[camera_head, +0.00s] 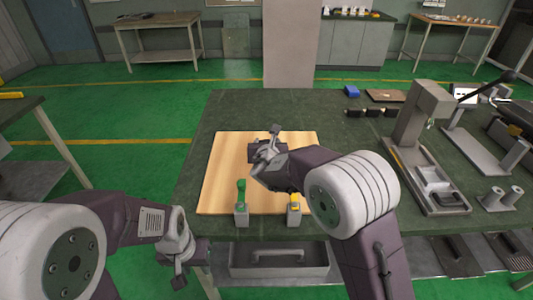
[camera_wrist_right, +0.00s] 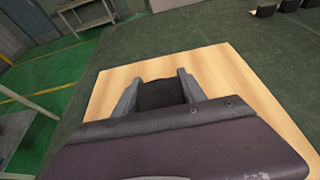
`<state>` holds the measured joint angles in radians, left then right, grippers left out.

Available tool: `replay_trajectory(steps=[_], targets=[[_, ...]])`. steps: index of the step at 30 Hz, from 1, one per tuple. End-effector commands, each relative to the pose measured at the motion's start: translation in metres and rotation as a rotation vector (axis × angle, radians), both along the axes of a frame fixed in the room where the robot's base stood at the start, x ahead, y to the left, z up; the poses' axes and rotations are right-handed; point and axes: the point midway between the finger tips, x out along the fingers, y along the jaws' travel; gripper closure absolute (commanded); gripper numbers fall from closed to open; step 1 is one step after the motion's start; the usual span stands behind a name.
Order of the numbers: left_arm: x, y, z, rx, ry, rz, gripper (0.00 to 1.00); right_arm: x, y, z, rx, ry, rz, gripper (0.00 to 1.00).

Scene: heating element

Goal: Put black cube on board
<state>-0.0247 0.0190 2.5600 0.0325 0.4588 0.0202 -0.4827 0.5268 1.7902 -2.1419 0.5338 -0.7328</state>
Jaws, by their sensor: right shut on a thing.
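The board (camera_head: 222,180) is a light wooden panel flat on the dark green table; it also shows in the right wrist view (camera_wrist_right: 225,75). My right gripper (camera_head: 265,153) is over the board's middle. In the right wrist view its two fingers (camera_wrist_right: 158,93) are shut on a black cube (camera_wrist_right: 160,94). I cannot tell whether the cube touches the board; the wrist housing hides its near side. My left gripper (camera_head: 180,258) hangs at the table's front left, away from the board, and its jaw opening is unclear.
Several black cubes (camera_head: 372,113) stand in a row at the back right, near a blue item (camera_head: 352,91). A green-topped piece (camera_head: 241,195) and a yellow-topped piece (camera_head: 294,203) stand at the board's front edge. A grey press (camera_head: 415,130) stands right.

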Motion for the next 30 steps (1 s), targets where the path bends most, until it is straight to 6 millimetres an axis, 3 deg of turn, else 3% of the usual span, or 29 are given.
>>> replay_trajectory(steps=[4, 11, 23, 24, 26, 30], targets=[[0.0, 0.0, -0.001, 0.0, 0.0, 0.0, 0.64, 0.0, 0.002, -0.002, 0.0, -0.003, -0.002, 1.0], [0.0, 0.0, -0.015, 0.0, 0.0, 0.0, 0.64, 0.0, 0.002, -0.039, -0.001, -0.002, -0.002, 1.0], [0.0, 0.0, -0.019, 0.0, 0.0, 0.0, 0.64, 0.0, 0.002, -0.044, 0.001, -0.004, -0.002, 1.0], [0.0, 0.0, -0.019, 0.0, 0.0, 0.0, 0.64, 0.0, 0.002, -0.045, 0.001, -0.001, 0.0, 0.49], [0.0, 0.0, -0.018, 0.0, 0.0, 0.0, 0.64, 0.0, 0.002, -0.044, 0.001, -0.001, -0.001, 0.32], [0.0, 0.0, -0.018, 0.0, 0.0, 0.0, 0.64, 0.0, 0.002, -0.044, 0.001, 0.0, -0.001, 0.3]])
